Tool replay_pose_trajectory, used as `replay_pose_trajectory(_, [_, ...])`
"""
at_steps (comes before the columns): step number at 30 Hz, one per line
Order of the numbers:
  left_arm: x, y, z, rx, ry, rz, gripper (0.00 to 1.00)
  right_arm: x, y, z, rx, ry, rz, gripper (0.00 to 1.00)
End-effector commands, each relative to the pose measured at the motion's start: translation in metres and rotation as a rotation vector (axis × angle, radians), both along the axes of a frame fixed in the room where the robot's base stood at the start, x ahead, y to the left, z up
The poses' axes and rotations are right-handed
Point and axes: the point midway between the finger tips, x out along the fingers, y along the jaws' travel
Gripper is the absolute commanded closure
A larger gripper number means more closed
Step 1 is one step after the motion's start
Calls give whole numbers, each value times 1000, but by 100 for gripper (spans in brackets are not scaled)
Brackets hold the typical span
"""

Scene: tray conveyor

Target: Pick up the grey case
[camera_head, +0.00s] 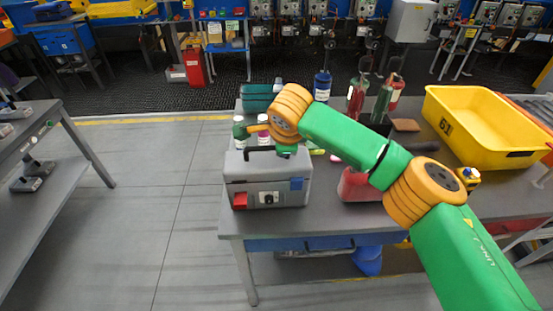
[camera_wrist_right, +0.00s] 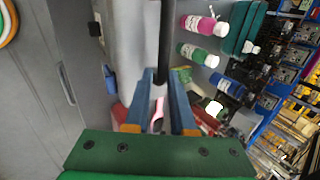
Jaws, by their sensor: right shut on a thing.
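The grey case (camera_head: 285,187) stands upright near the front left corner of the table, with a red patch and a latch on its front. My right gripper (camera_head: 284,150) is at the black handle on its lid; the hand and arm partly hide the handle and lid. In the right wrist view the black handle (camera_wrist_right: 165,40) runs between the two blue fingers of my right gripper (camera_wrist_right: 162,78), which are shut on it. The case's base looks to be on the tabletop. My left gripper is not in view.
The table (camera_head: 330,221) also holds a yellow bin (camera_head: 470,150) at the right, a red object (camera_head: 355,186) beside the case, a teal case (camera_head: 258,98) and several bottles behind. Another grey table (camera_head: 60,170) stands left across open floor (camera_head: 150,230).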

Motion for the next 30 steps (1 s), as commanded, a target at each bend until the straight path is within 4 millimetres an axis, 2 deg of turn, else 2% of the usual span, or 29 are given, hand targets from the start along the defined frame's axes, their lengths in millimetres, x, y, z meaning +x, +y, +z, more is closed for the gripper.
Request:
replay_pose_trajectory(11, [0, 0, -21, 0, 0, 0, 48, -1, 0, 30, 1, -6, -1, 100])
replay_pose_trajectory(23, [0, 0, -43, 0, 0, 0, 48, -40, 3, 77, 2, -8, 0, 100])
replay_pose_trajectory(26, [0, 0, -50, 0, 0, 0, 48, -53, 4, 89, 1, -8, -1, 100])
replay_pose_trajectory(30, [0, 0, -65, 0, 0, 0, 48, -80, 6, 99, 1, -9, 1, 100])
